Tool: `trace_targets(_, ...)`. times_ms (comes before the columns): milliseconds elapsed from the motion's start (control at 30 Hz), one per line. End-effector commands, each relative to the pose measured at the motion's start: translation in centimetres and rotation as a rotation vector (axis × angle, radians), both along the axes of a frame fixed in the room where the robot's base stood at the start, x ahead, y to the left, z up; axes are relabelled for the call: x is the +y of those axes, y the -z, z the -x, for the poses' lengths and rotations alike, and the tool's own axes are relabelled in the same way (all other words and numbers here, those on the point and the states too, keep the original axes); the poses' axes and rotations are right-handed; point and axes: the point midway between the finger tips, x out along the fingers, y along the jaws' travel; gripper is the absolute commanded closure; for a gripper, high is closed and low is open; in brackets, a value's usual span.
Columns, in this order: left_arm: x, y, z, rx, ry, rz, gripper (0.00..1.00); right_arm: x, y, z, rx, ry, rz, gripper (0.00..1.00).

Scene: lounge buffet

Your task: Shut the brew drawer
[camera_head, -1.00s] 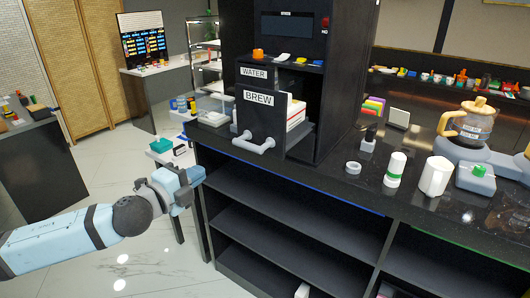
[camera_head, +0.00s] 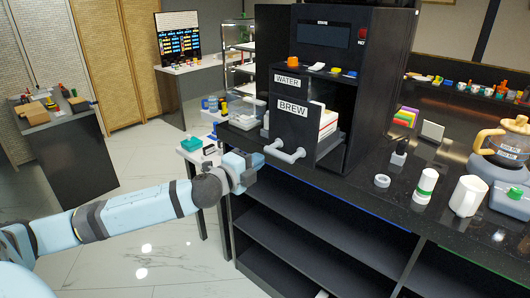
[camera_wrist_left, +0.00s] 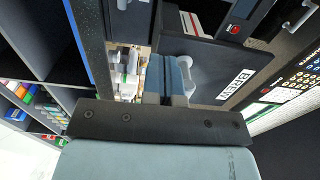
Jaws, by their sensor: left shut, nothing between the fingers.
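The brew drawer (camera_head: 295,124) is a black drawer with a white BREW label, in the lower front of the dark machine. It stands pulled out, with white and red items visible behind its front. Its pale bar handle (camera_head: 286,153) faces me. My left gripper (camera_head: 252,166) is shut and empty, just left of and slightly below the handle. In the left wrist view the closed fingers (camera_wrist_left: 170,80) point toward the drawer front (camera_wrist_left: 204,63), with the handle (camera_wrist_left: 186,75) beside their tips. I cannot tell whether they touch. My right gripper is out of view.
The WATER drawer (camera_head: 288,79) sits above. The machine (camera_head: 375,75) stands on a black counter (camera_head: 355,187) with open shelves below. Open floor lies front left.

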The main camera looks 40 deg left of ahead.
Motion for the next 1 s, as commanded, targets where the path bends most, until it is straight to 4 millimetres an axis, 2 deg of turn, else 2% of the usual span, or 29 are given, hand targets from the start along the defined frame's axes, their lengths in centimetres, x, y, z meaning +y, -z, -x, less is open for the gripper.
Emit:
trace_targets(100, -0.1, -0.3, -1.7, -0.002, -0.002, 0.0, 1.0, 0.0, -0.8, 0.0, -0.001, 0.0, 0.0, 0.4)
trace_targets(300, -0.2, -0.1, -3.3, 0.0, -0.001, 0.0, 1.0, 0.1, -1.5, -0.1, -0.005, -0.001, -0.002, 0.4)
trace_targets(800, -0.3, 0.0, -4.1, 0.0, -0.002, 0.001, 1.0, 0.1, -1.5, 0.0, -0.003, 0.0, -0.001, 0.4)
trace_targets(867, -0.2, -0.1, -4.8, -0.001, -0.003, 0.001, 1.0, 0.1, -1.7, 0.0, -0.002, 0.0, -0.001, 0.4)
trace_targets(1000, -0.4, -0.4, -7.8, -0.003, -0.005, 0.002, 1.0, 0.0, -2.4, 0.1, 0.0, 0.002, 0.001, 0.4)
